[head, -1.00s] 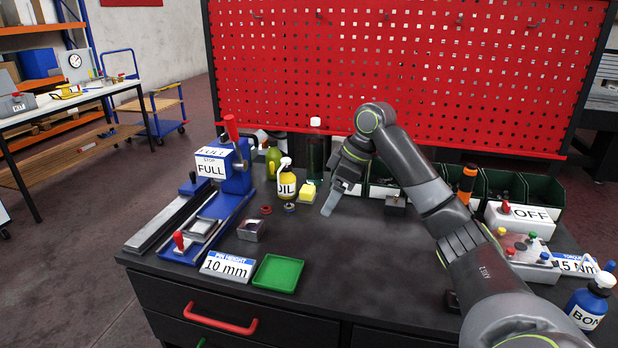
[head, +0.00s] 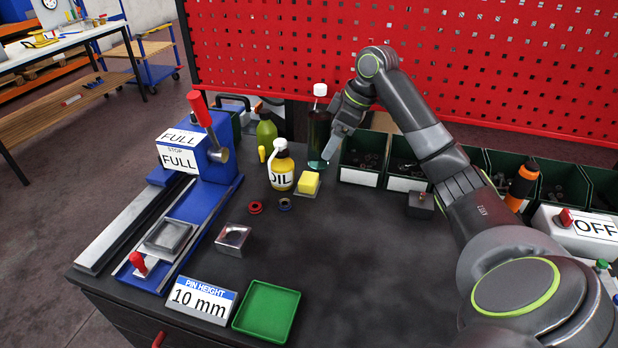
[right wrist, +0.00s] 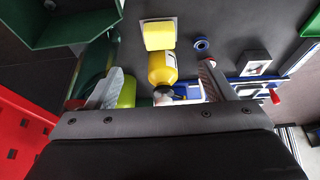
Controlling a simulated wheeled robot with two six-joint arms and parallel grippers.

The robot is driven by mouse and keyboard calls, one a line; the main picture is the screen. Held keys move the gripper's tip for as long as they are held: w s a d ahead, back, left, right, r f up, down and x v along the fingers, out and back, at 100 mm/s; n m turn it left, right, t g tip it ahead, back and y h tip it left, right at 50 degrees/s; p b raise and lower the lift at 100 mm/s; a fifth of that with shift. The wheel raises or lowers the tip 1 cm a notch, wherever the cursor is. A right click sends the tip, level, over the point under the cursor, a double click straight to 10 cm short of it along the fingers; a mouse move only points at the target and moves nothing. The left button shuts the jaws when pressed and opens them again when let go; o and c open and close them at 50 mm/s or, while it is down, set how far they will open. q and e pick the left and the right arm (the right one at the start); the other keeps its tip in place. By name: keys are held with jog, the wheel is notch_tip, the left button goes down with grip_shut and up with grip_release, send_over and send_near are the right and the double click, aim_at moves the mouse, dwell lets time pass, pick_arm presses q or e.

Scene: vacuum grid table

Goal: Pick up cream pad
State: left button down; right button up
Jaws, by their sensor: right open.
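A yellow block (head: 308,182) lies on a thin pale cream square (head: 304,194) on the dark table, right of the oil bottle (head: 282,168). I cannot tell which of the two is the cream pad. My right gripper (head: 333,156) is open and empty, above and behind the block, near a dark bottle (head: 319,130). In the right wrist view, my right gripper (right wrist: 160,75) has its fingers apart, with the oil bottle (right wrist: 161,68) showing between them and the yellow block (right wrist: 158,36) just beyond. My left gripper is not in view.
Green bins (head: 362,160) line the back right. A blue press (head: 205,165) stands left. A red ring (head: 255,207), blue ring (head: 285,204), metal block (head: 232,238) and green tray (head: 267,311) lie in front. The table's middle is clear.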

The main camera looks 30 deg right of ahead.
send_over(311, 178)
jog(key=s+d, duration=0.2)
jog(key=f, duration=0.7)
jog(key=shift+w+a+f+p, duration=0.2)
jog(key=shift+f+p, duration=0.15)
jog(key=shift+w+a+f, duration=0.15)
jog(key=shift+f, duration=0.25)
jog(key=p+x, duration=0.1)
jog(key=x, duration=0.4)
jog(key=c, duration=1.1)
